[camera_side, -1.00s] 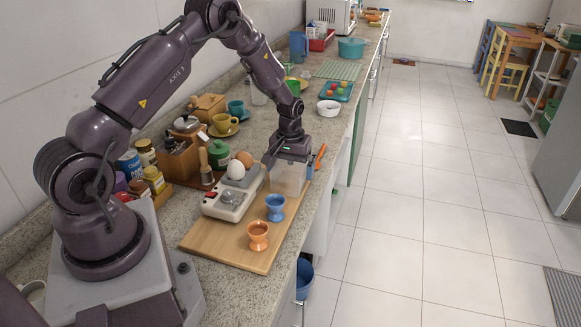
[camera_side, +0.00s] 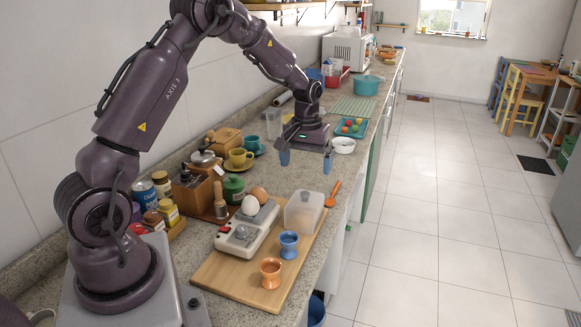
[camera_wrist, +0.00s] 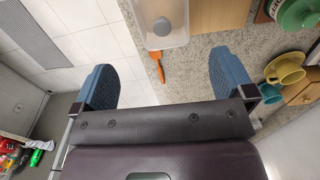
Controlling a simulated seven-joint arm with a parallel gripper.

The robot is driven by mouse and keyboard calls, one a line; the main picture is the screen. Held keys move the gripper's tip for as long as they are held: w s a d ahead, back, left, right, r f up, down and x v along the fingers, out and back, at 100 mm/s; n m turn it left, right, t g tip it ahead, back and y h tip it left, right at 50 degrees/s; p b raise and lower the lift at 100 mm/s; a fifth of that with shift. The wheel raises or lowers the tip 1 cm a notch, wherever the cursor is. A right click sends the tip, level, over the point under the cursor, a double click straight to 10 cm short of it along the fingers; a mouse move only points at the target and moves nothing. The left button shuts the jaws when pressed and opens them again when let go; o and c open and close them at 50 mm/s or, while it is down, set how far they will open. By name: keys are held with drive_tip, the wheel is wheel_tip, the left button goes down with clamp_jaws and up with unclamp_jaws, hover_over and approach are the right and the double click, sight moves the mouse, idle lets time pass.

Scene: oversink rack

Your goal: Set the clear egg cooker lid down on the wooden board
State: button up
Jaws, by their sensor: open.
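The clear egg cooker lid (camera_side: 303,210) rests on the far right part of the wooden board (camera_side: 222,271), beside the white egg cooker (camera_side: 243,233). The lid also shows at the top of the wrist view (camera_wrist: 166,22). My gripper (camera_side: 306,162) is open and empty, raised above the counter beyond the far end of the board and apart from the lid. Its two blue fingers are spread wide in the wrist view (camera_wrist: 165,85). A white egg (camera_side: 250,205) and a brown egg (camera_side: 259,194) sit at the cooker's far end.
A blue egg cup (camera_side: 289,245) and an orange egg cup (camera_side: 270,273) stand on the board. An orange-handled utensil (camera_side: 333,193) lies just right of the lid. A green lidded pot (camera_side: 233,188) and a yellow cup (camera_side: 240,158) stand to the left.

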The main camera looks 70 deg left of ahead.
drive_tip(key=s+d+r+m+t, duration=0.2)
drive_tip(key=s+d+r+m, duration=0.1)
drive_tip(key=s+d+r, duration=0.45)
drive_tip(key=s+d+r+m+t, duration=0.25)
drive_tip(key=s+d+r, duration=0.25)
drive_tip(key=d+r, duration=0.4)
drive_tip(key=s+d+r+m, duration=0.1)
drive_tip(key=s+d+m, duration=0.2)
drive_tip(key=s, duration=0.6)
drive_tip(key=shift+d+r+t, duration=0.2)
drive_tip(key=shift+t, duration=0.25)
